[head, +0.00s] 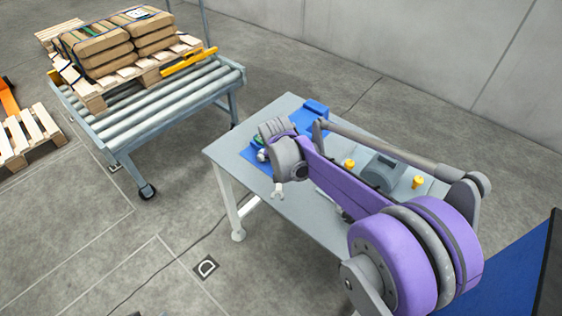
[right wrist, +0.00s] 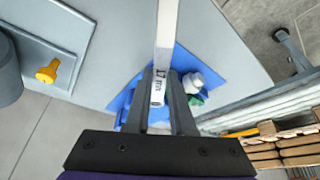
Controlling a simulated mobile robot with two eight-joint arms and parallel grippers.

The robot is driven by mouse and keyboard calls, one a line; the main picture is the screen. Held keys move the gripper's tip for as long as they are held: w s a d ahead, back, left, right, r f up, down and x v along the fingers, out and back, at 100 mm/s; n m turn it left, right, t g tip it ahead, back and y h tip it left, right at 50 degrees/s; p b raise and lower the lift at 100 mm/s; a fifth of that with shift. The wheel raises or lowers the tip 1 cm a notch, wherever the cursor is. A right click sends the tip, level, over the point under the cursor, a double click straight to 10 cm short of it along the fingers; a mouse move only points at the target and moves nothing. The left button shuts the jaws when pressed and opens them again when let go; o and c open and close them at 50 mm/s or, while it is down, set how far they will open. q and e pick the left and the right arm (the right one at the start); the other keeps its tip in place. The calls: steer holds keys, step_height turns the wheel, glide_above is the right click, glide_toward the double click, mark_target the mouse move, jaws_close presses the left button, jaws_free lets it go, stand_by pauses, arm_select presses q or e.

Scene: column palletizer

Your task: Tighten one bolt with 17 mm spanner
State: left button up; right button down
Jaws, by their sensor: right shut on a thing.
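My right gripper (right wrist: 161,74) is shut on a pale spanner (right wrist: 167,28) marked "17 mm" in the right wrist view. The spanner's shaft runs up out of that view. In the head view a pale forked end of the spanner (head: 278,190) shows below my wrist, by the table's near edge; the fingers are hidden there. Two yellow bolt-like heads (head: 349,164) (head: 418,182) stand on either side of a grey rounded housing (head: 382,172). One yellow head (right wrist: 47,71) shows at the left of the right wrist view, apart from the spanner. My left gripper is not in view.
The grey table (head: 228,152) carries a blue mat (head: 308,122), partly hidden by my arm. A white-capped item (right wrist: 193,82) lies on it. A roller conveyor (head: 150,122) with a pallet of sacks (head: 115,45) stands left. Floor between is open.

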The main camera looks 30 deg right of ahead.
step_height(320, 180, down, 2)
steer(key=shift+b, duration=0.4)
arm_select(q)
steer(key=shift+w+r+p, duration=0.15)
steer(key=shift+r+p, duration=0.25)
steer(key=shift+p, duration=0.7)
arm_select(e)
steer(key=d+n+y, duration=0.4)
steer(key=d+n, duration=0.7)
steer(key=n, duration=0.1)
steer(key=shift+s+d+r+n+y, duration=0.15)
steer(key=shift+d+r+n+y, duration=0.15)
steer(key=shift+r+y, duration=0.1)
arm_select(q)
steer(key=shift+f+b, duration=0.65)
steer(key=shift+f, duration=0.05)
arm_select(e)
steer(key=shift+f, duration=1.2)
steer(key=shift+a, duration=0.1)
